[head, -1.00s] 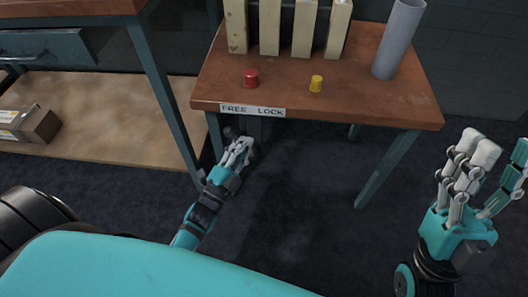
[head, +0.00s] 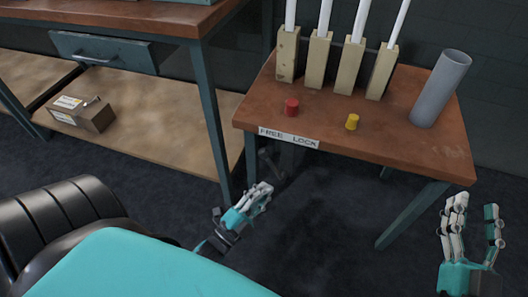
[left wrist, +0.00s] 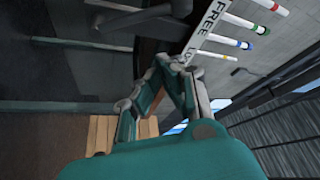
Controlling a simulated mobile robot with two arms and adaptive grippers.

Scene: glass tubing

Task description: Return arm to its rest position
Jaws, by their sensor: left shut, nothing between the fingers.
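My left gripper (head: 261,194) is shut and empty. It hangs in free space in front of and below the edge of the small brown table (head: 225,122), apart from it. In the left wrist view, the fingertips of the left gripper (left wrist: 168,66) come together with nothing between them. My right gripper (head: 474,212) is at the lower right in the head view, with its fingers apart and nothing seen between them. It is in front of the table's right side.
The small table bears a red cap (head: 291,108), a yellow cap (head: 352,122), a grey cylinder (head: 440,90) and several wooden blocks (head: 350,68) with white tubes. A bench (head: 160,105) with a drawer (head: 104,50) and a box (head: 80,115) on its lower shelf stands left. Dark floor between is clear.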

